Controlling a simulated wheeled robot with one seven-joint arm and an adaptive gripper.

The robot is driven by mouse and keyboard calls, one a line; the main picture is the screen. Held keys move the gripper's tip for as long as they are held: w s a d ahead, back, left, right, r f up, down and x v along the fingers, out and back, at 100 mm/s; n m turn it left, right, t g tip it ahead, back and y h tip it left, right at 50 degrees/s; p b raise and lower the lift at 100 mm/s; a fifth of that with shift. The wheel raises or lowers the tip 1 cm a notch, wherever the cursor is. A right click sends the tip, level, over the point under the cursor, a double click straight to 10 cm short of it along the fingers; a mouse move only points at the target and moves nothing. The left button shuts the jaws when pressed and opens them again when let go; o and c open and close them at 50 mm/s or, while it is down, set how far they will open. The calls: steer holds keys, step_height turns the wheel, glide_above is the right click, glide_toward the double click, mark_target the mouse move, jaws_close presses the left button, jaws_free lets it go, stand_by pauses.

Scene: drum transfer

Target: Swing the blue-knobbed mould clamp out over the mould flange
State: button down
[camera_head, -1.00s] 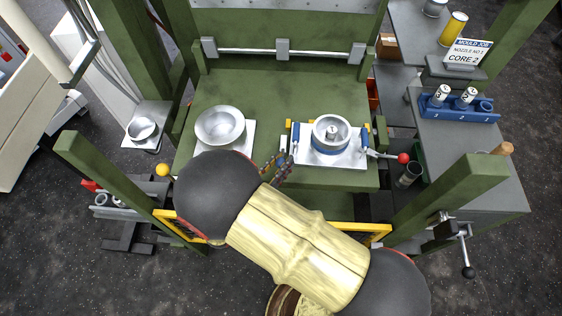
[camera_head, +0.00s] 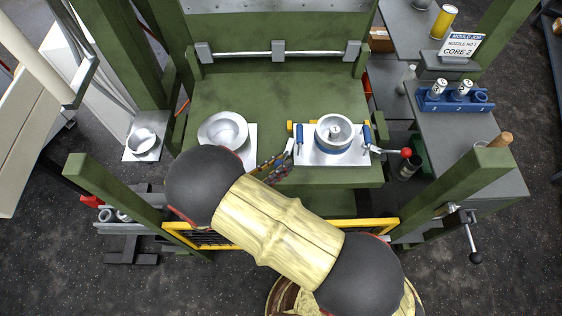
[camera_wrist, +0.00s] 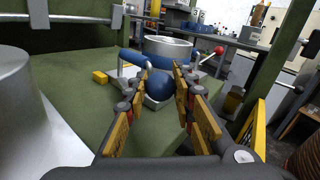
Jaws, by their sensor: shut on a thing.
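The mould (camera_head: 335,133) is a round silver cup on a blue base, on a white plate at the right of the green press table. It also shows in the wrist view (camera_wrist: 168,46). In the wrist view the blue ball knob (camera_wrist: 159,85) sits between my fingers, in front of the mould. My gripper (camera_wrist: 161,76) is shut on this knob. In the head view my gripper (camera_head: 283,160) is at the plate's left edge, and the knob is hidden there.
A silver bowl (camera_head: 222,130) on a white plate stands at the left of the table; its side fills the wrist view's left edge. A red-knobbed lever (camera_head: 406,153) is right of the mould. A yellow guard rail (camera_head: 380,227) runs along the front. Green posts flank the table.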

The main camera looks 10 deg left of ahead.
steer(key=shift+w+a+f+m+g+h, duration=0.1)
steer(key=shift+a+m+g+h, duration=0.25)
steer(key=shift+m+g+h, duration=0.25)
steer(key=shift+w+a+m+g+h, duration=0.1)
steer(key=shift+a+m+g+h, duration=0.25)
steer(key=shift+g+h, duration=0.3)
steer(key=c, duration=1.8)
jaws_free()
steer(key=shift+d, duration=0.1)
steer(key=shift+o, duration=1.5)
steer(key=shift+v, duration=3.85)
steer(key=shift+c, duration=0.2)
